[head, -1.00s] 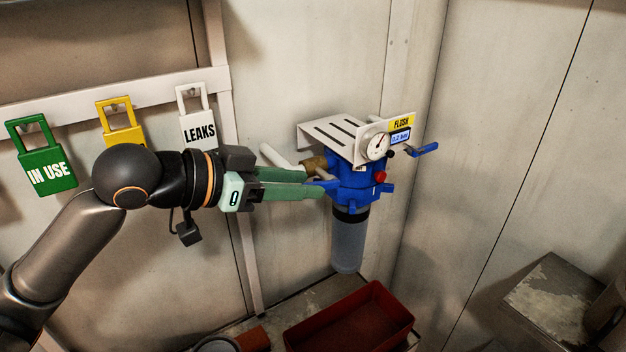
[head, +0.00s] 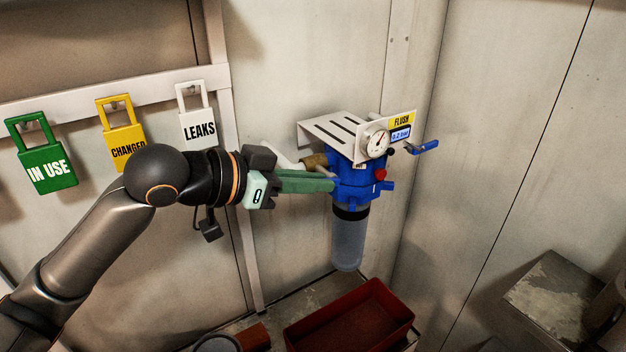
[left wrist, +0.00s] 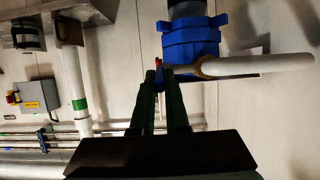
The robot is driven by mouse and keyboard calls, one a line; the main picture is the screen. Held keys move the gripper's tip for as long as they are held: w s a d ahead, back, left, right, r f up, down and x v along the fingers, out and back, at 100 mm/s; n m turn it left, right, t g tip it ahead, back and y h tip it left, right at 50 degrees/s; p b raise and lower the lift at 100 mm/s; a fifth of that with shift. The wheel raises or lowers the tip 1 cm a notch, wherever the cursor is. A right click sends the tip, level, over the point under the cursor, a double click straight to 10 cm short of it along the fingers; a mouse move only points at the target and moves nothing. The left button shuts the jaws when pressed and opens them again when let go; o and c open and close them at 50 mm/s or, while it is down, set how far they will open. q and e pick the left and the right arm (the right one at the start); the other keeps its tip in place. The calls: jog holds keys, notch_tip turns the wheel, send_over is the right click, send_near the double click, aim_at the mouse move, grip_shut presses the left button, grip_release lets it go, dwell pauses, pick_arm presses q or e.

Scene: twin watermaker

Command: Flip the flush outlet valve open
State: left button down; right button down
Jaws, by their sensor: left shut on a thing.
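The blue filter head (head: 358,178) is on the wall, with a clear bowl (head: 348,240) below it and a gauge (head: 376,143) in front. It also shows in the left wrist view (left wrist: 190,42). My left gripper (head: 330,184) reaches in from the left to the head's left side. Its green fingers are shut on a small blue handle (left wrist: 159,86), mostly hidden between the fingertips. A second blue lever (head: 424,148) sticks out at the right, near the yellow FLUSH label (head: 401,122); my gripper is apart from it. My right gripper is not in view.
A slotted white bracket (head: 340,130) covers the top of the filter. A pale pipe (left wrist: 265,64) runs close beside the fingers. A red tray (head: 350,320) lies below. Hanging tags, including LEAKS (head: 198,125), are on the left wall rail.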

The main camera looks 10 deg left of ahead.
pick_arm(q)
jog(key=shift+f, duration=0.1)
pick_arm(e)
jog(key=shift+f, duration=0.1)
pick_arm(q)
jog(key=shift+f+t+h+b, duration=0.3)
jog(key=shift+f+b, duration=0.25)
jog(key=shift+b, duration=0.55)
jog(key=shift+s+f+t+h+b, duration=0.15)
jog(key=shift+t+h+b, duration=0.35)
jog(key=shift+b, duration=0.45)
jog(key=shift+a, duration=0.1)
jog(key=shift+r, duration=0.25)
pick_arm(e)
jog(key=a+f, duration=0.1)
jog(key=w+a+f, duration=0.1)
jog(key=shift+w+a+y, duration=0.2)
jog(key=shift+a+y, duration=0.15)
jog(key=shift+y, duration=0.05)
pick_arm(q)
jog(key=c, duration=0.9)
grip_release()
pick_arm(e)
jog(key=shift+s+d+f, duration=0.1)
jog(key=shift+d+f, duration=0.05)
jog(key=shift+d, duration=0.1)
